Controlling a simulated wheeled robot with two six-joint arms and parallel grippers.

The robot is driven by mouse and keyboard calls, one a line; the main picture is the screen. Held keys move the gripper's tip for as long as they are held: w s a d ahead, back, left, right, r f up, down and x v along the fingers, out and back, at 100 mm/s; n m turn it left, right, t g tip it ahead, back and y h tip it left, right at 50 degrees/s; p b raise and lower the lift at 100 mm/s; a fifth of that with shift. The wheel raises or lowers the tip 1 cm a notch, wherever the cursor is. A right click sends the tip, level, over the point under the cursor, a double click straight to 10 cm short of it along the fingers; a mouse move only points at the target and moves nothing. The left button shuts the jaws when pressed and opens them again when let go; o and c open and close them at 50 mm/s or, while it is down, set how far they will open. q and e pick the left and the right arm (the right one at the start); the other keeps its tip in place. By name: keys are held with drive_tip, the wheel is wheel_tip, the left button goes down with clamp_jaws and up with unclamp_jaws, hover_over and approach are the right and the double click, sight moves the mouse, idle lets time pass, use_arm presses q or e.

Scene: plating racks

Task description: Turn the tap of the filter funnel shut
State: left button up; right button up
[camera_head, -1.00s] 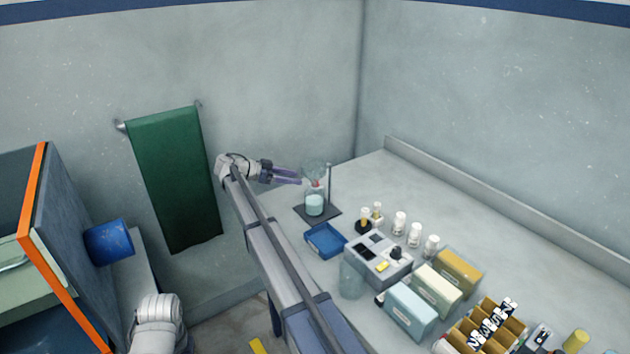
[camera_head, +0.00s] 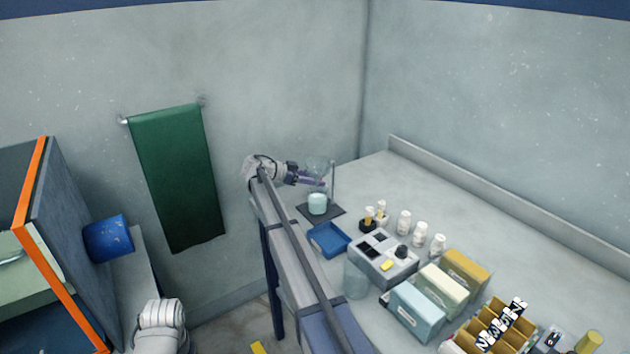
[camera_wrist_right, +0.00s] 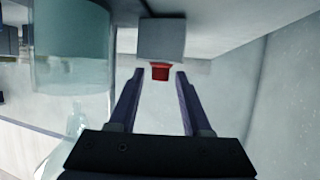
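The glass filter funnel (camera_head: 318,163) stands on a rod with a dark base (camera_head: 333,211) at the far end of the bench. A beaker of pale blue liquid (camera_head: 317,204) sits under it; it also shows at the left of the right wrist view (camera_wrist_right: 72,60). My right gripper (camera_head: 322,183) is at the funnel's stem, above the beaker. In the right wrist view its two fingers (camera_wrist_right: 159,74) are apart, with the red tap (camera_wrist_right: 160,71) between the tips, below a grey block (camera_wrist_right: 161,38). I cannot tell whether they touch it. My left gripper is out of view.
A blue tray (camera_head: 328,239) lies in front of the stand. A green towel (camera_head: 175,180) hangs on the wall at left.

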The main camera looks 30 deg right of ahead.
clamp_jaws()
idle(0.3)
drive_tip(key=shift+s+n+t, duration=0.45)
drive_tip(key=shift+n+t, duration=0.25)
drive_tip(key=shift+t, duration=0.1)
drive_tip(key=shift+s+n+t, duration=0.1)
drive_tip(key=shift+n+t, duration=0.4)
drive_tip(key=shift+t, duration=0.1)
drive_tip(key=shift+n+t, duration=0.7)
drive_tip(key=shift+t, duration=0.1)
drive_tip(key=shift+w+n+t, duration=0.25)
drive_tip(key=shift+n+t, duration=0.15)
drive_tip(key=shift+t, duration=0.1)
